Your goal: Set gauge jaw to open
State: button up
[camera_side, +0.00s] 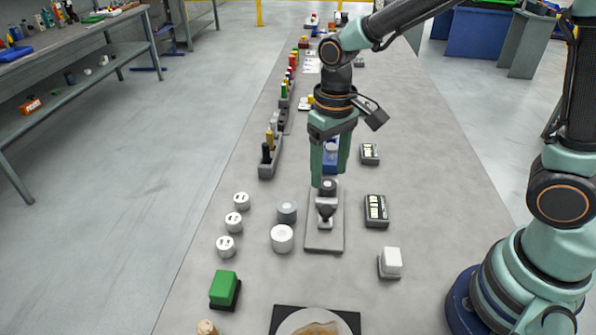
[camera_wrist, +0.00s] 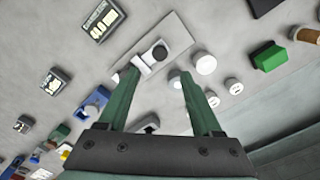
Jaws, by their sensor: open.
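The gauge is a long light grey plate (camera_side: 324,242) with a dark round-topped part (camera_side: 325,210) on a pale block near its middle. I cannot tell which part is the jaw or how it is set. A second dark round part (camera_side: 328,186) sits farther back on the plate. My gripper (camera_side: 329,178) is open and points down over the back part of the plate. In the wrist view my gripper (camera_wrist: 158,73) has its fingers apart; the left tip overlaps the pale block beside the dark round part (camera_wrist: 159,52). I cannot tell whether they touch.
A dark labelled box (camera_side: 376,211) and a white-topped switch (camera_side: 390,262) stand right. A green block (camera_side: 224,288) is front left. A blue item (camera_side: 330,160) stands behind my fingers.

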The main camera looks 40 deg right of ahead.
aim_at(326, 209)
notch_tip(326, 209, down, 10)
jog(key=shift+r, duration=0.2)
grip_shut()
dwell(1.5)
